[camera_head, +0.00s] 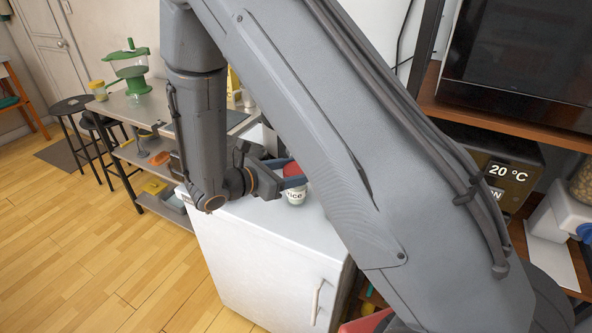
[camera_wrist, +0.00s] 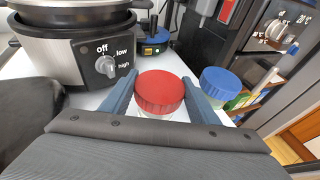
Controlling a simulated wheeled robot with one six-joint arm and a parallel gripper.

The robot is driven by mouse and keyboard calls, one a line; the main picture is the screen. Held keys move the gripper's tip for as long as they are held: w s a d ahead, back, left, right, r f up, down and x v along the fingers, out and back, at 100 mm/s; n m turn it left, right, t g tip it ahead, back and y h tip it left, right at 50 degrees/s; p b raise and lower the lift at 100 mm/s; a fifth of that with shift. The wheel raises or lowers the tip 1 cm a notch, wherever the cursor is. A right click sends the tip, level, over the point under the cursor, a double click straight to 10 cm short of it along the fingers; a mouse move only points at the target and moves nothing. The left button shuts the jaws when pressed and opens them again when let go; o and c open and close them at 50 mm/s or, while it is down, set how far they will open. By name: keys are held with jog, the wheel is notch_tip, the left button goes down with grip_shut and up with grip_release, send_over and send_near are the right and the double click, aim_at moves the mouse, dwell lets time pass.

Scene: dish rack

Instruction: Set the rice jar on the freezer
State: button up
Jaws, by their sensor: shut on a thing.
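The rice jar (camera_head: 295,197) has a red lid, and its white body shows part of the word "rice". My gripper (camera_head: 284,178) is shut on it, with blue fingers on either side of the red lid (camera_wrist: 160,90) in the wrist view. The jar is upright at the top of the white freezer (camera_head: 265,245), which has a handle on its front. I cannot tell whether the jar's base touches the top. My arm hides part of the freezer top.
In the wrist view, a slow cooker (camera_wrist: 75,55) stands left of the jar and a blue-lidded jar (camera_wrist: 219,82) close on its right. A counter (camera_head: 135,105) with a green-topped appliance (camera_head: 130,68) is at left. Wooden floor (camera_head: 90,235) is clear in front.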

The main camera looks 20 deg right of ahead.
jog(key=shift+f, duration=0.25)
jog(key=o, duration=1.9)
jog(key=shift+b+v, duration=1.25)
jog(key=shift+v, duration=2.65)
jog(key=shift+c, duration=0.7)
grip_shut()
